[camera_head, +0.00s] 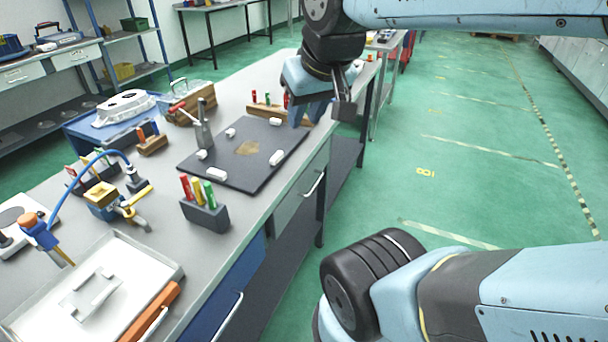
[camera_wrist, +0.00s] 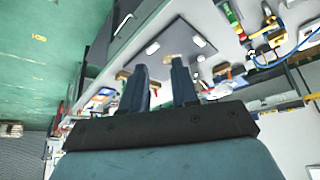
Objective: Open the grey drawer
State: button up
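The grey drawer (camera_head: 300,198) is in the right side of the workbench, under the top. Its front looks flush with the bench, so it appears shut. Its pale bar handle (camera_head: 315,185) faces the aisle. My gripper (camera_head: 322,108) is above the bench's aisle-side edge, beyond the drawer and higher than it, apart from the handle. In the wrist view, my gripper's two dark fingers (camera_wrist: 160,88) stand apart with a clear gap and nothing between them. The grey drawer front (camera_wrist: 132,22) shows at the upper left there, partly cut off.
A blue drawer (camera_head: 234,283) with its own handle is nearer on the same bench. A dark board (camera_head: 235,165) with white pieces and a dark block (camera_head: 205,214) with coloured sticks lie on top. The green aisle floor (camera_head: 450,165) at the right is clear.

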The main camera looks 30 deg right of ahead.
jog(key=shift+w, duration=0.1)
jog(key=w+d+f+m+g+y, duration=0.2)
jog(key=w+f+m+g+y, duration=0.15)
jog(key=w+f+m, duration=0.55)
jog(key=n+t+y, duration=0.6)
jog(key=n+t, duration=0.4)
jog(key=n, duration=2.5)
send_near(317, 182)
jog(key=x, duration=1)
jog(key=shift+f, duration=0.4)
